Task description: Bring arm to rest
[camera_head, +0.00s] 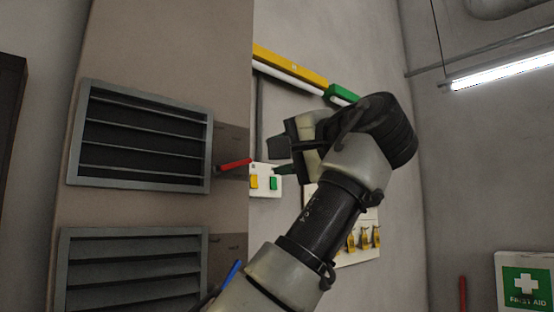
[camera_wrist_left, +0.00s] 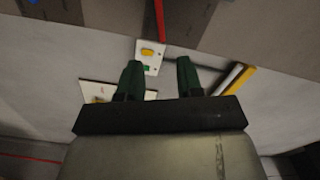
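My left arm rises from the bottom of the head view, with its left gripper (camera_head: 285,160) in front of the wall, partly hidden by its own wrist. In the left wrist view the two dark green fingers of the left gripper (camera_wrist_left: 160,78) stand apart with nothing between them. A white switch plate (camera_head: 265,180) with a yellow and a green button is on the wall beyond the fingers. It also shows past the fingertips in the left wrist view (camera_wrist_left: 149,58). Fingers and plate look apart, but the exact gap cannot be told. My right gripper is in neither view.
A red lever (camera_head: 234,164) sticks out beside the upper louvred vent (camera_head: 140,135). A yellow bar (camera_head: 290,66) with a green end runs along the wall. A board with yellow items (camera_head: 365,238) is partly behind my arm. A first aid sign (camera_head: 524,285) hangs lower right.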

